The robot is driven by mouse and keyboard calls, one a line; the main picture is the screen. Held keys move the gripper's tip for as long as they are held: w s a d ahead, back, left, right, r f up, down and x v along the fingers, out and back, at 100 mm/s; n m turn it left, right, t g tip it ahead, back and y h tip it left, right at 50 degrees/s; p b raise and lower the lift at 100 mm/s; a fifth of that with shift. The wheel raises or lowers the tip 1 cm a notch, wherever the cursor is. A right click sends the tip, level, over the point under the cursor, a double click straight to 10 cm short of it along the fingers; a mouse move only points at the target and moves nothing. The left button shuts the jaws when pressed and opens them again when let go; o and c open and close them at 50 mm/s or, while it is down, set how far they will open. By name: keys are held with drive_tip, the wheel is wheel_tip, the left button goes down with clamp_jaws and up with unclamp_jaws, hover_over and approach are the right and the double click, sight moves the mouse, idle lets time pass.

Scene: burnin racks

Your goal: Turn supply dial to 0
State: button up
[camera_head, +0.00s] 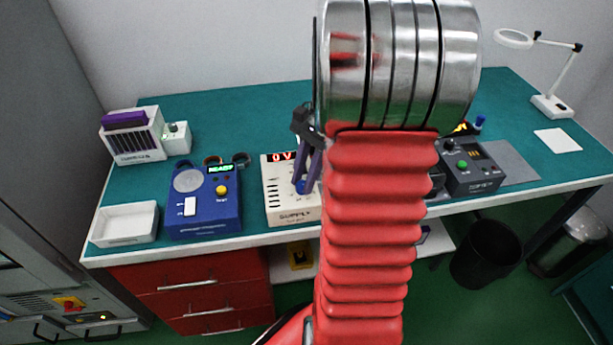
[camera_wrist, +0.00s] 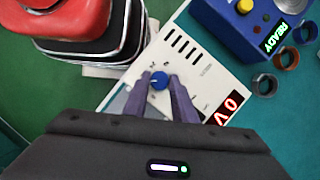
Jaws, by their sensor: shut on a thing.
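The cream supply box (camera_head: 285,213) stands near the front edge of the green bench, left of my arm. Its red display (camera_head: 282,156) reads "0 V", and it also shows in the wrist view (camera_wrist: 228,110). The blue supply dial (camera_wrist: 159,79) has a white pointer mark directed toward the left of the wrist view. My gripper (camera_wrist: 158,84) is shut on the dial, with one purple finger on each side. In the head view my gripper (camera_head: 306,184) comes down over the dial and hides part of the box's face.
A white tray (camera_head: 125,224) lies at the far left. A dark grey device (camera_head: 470,171) stands right of my arm. My arm hides the bench's middle.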

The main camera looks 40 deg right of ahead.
drive_tip(key=n+g, duration=0.1)
drive_tip(key=n, duration=0.4)
drive_tip(key=n+g+h, duration=0.1)
drive_tip(key=n, duration=0.1)
drive_tip(key=shift+a+f+g, duration=0.1)
drive_tip(key=shift+a+g, duration=0.2)
drive_tip(key=n+h, duration=0.1)
drive_tip(key=n, duration=0.2)
drive_tip(key=n+g+h, duration=0.1)
drive_tip(key=n, duration=0.2)
drive_tip(key=shift+w+n+g, duration=0.1)
drive_tip(key=shift+n+g, duration=0.2)
drive_tip(key=o, duration=1)
drive_tip(key=shift+w, duration=0.1)
drive_tip(key=v, duration=1.4)
drive_tip(key=shift+a, duration=0.25)
